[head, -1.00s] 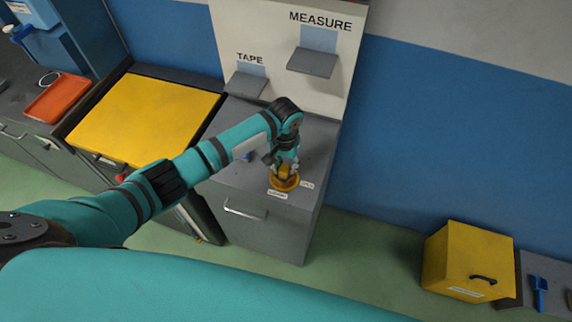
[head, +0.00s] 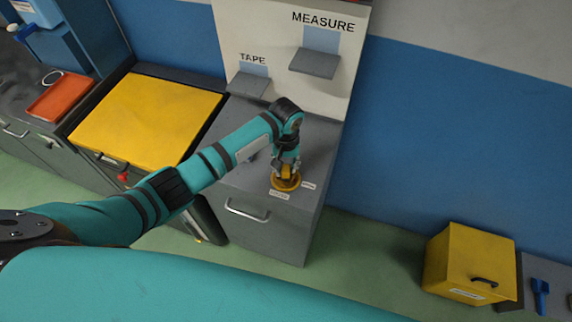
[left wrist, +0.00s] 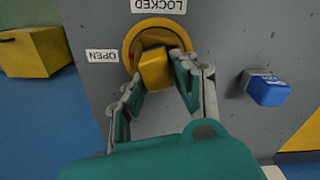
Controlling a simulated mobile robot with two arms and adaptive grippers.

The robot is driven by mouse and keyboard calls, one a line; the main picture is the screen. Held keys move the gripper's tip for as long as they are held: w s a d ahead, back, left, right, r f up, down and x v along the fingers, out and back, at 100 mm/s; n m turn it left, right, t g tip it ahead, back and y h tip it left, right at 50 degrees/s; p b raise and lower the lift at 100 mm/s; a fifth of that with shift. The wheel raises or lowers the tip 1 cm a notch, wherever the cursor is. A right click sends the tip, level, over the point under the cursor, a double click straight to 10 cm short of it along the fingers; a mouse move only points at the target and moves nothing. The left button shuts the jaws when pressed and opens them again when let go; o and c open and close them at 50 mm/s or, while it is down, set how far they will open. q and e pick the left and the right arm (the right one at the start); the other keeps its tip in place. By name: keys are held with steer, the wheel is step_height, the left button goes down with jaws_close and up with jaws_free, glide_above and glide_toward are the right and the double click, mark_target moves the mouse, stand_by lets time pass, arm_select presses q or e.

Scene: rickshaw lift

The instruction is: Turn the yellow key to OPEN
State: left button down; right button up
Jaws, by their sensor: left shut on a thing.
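The yellow key (left wrist: 155,68) sits in a round yellow disc (left wrist: 131,42) on a grey cabinet top. It also shows in the head view as a yellow disc (head: 286,185) under my gripper. My left gripper (left wrist: 160,80) is shut on the key, with a finger on each side of it. The OPEN label (left wrist: 102,56) is left of the disc in the left wrist view. The LOCKED label (left wrist: 158,6) is above it, upside down. I cannot tell exactly where the key points. My right gripper is not in view.
A blue object (left wrist: 268,88) sticks up from the cabinet top beside the key. The cabinet (head: 262,226) has a drawer handle in front. A white panel with shelves labelled TAPE and MEASURE stands behind. A yellow lid (head: 150,115) lies left; a yellow box (head: 470,260) stands right.

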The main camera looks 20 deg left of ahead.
arm_select(q)
steer(key=shift+n, duration=0.7)
steer(key=c, duration=1)
jaws_free()
steer(key=shift+o, duration=0.2)
steer(key=shift+r, duration=0.1)
